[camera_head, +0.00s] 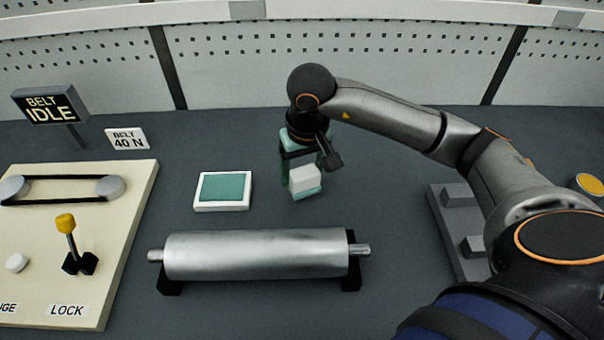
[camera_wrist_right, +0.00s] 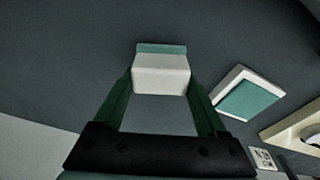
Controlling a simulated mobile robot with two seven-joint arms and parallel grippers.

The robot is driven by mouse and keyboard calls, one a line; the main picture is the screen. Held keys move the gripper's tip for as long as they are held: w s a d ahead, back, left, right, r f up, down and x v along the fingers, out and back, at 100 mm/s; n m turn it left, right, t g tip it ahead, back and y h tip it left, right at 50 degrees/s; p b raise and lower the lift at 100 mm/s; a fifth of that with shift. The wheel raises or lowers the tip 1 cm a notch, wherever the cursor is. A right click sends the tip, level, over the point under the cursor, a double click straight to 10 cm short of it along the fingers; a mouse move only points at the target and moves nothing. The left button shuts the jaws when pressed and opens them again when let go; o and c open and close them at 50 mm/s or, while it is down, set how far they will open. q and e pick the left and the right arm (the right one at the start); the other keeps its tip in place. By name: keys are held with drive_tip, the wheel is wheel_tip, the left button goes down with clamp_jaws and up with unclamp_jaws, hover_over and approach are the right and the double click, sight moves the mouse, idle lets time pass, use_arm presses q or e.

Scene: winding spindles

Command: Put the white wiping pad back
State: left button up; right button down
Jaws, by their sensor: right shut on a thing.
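The white wiping pad (camera_head: 305,180) has a teal layer along its underside. My right gripper (camera_head: 303,172) points down and is shut on the pad, above the dark table between the roller and the back wall. In the right wrist view the pad (camera_wrist_right: 161,75) sits between the two green fingers of the gripper (camera_wrist_right: 160,95). A white-rimmed tray (camera_head: 222,207) with a teal inside lies to the left of the pad and looks empty. It also shows to the right in the wrist view (camera_wrist_right: 240,69). My left gripper is not in view.
A metal roller (camera_head: 258,254) rests on black supports in front of the tray. A cream panel (camera_head: 120,240) with a belt, a yellow-knobbed lever and labels stands at left. A "BELT IDLE" sign (camera_head: 50,105) and a "BELT 40 N" card (camera_head: 127,139) are behind it. A grey block fixture (camera_head: 455,225) is at right.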

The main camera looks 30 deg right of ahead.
sight(305, 174)
drive_tip(key=shift+f, duration=0.85)
unclamp_jaws()
drive_tip(key=shift+r, duration=0.1)
drive_tip(key=r, duration=0.3)
drive_tip(key=s+r, duration=0.1)
drive_tip(key=r, duration=0.7)
drive_tip(key=shift+s+a, duration=0.2)
drive_tip(key=shift+s+r, duration=0.15)
drive_tip(key=shift+r, duration=0.45)
